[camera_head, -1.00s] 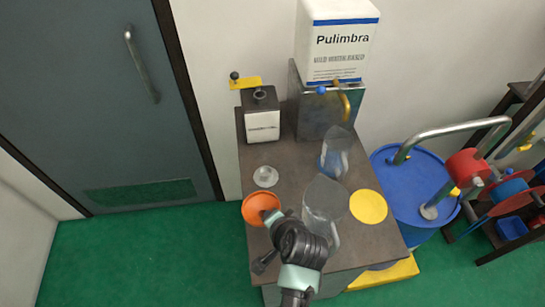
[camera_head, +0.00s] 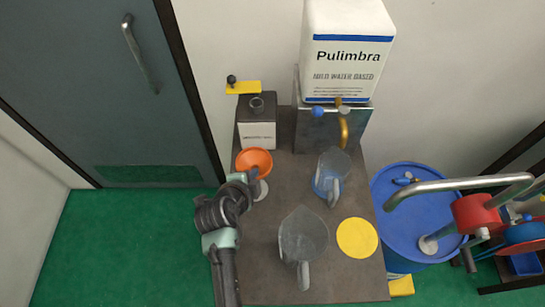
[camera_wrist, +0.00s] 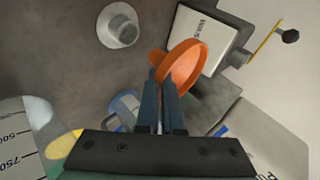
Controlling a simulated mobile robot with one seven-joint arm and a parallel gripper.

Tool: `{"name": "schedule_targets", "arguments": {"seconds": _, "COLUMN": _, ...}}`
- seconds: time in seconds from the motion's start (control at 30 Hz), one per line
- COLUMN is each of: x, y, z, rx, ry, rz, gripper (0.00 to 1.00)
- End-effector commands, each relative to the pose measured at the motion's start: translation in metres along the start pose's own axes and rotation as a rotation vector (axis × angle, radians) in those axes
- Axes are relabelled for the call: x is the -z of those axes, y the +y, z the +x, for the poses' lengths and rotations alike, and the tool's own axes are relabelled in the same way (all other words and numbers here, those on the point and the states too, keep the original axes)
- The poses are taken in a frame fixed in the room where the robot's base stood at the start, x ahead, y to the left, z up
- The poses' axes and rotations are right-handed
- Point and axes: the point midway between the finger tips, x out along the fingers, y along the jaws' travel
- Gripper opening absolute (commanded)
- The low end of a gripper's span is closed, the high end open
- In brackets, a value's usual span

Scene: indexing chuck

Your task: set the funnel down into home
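The orange funnel (camera_head: 254,160) is held near the small bottle's front, at the left of the bench; it also shows in the wrist view (camera_wrist: 186,66). My gripper (camera_head: 248,177) is shut on the funnel's side; in the wrist view the two fingertips (camera_wrist: 162,80) meet at its edge. A pale round holder (camera_head: 262,190), perhaps home, is partly hidden behind my gripper. In the wrist view this holder (camera_wrist: 119,27) is empty and stands apart from the funnel. No label marks home.
A small bottle (camera_head: 257,135) with an open neck stands behind the funnel. A clear jug (camera_head: 303,240), a jug with blue liquid (camera_head: 330,182) and a yellow disc (camera_head: 357,238) stand to the right. A Pulimbra canister (camera_head: 346,60) is at the back.

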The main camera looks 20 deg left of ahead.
Motion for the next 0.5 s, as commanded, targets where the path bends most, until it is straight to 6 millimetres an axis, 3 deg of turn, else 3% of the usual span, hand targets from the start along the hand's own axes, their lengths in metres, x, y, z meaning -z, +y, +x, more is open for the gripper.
{"name": "schedule_targets", "arguments": {"seconds": 0.5, "x": -0.008, "y": 0.022, "z": 0.021, "rx": -0.002, "ry": -0.002, "rz": 0.0, "gripper": 0.0}}
